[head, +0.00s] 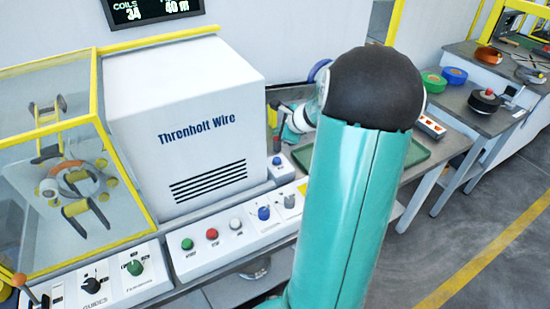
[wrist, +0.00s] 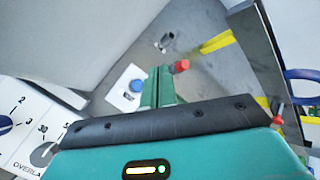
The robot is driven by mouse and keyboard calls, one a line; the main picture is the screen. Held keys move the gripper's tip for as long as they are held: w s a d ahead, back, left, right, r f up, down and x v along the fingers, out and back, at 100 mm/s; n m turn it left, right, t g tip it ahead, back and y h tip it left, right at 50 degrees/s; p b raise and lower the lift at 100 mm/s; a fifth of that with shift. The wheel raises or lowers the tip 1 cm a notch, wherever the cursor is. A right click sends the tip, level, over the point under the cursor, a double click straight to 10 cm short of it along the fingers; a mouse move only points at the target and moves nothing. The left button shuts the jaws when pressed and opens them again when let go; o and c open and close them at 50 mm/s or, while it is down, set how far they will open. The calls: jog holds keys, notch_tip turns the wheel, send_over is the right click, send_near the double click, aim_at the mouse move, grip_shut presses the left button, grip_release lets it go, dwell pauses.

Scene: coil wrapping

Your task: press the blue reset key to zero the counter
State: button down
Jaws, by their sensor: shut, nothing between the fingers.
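A small white box with a blue key (head: 277,160) stands right of the big white cabinet, and its label is too small to read. In the wrist view the blue key (wrist: 136,86) is just left of my fingertips. My gripper (wrist: 160,86) is shut and empty, its green fingers together. In the head view my gripper (head: 279,128) shows partly beyond my arm, above and behind the blue key, and a gap seems to remain between them. The counter display (head: 156,8) at the top reads coils 34 and 40 m.
A front panel carries green, red and white buttons (head: 212,234) and a blue knob (head: 263,213). The white cabinet (head: 185,120) rises left of the key. A green tray (head: 408,152) lies on the bench to the right. A red-tipped item (wrist: 180,66) is close beside my fingers.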

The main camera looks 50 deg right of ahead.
aim_at(279, 161)
jog(key=shift+s+f, duration=0.15)
jog(key=shift+f, duration=4.3)
jog(key=shift+f, duration=0.4)
jog(key=shift+f, duration=0.5)
jog(key=shift+r, duration=0.95)
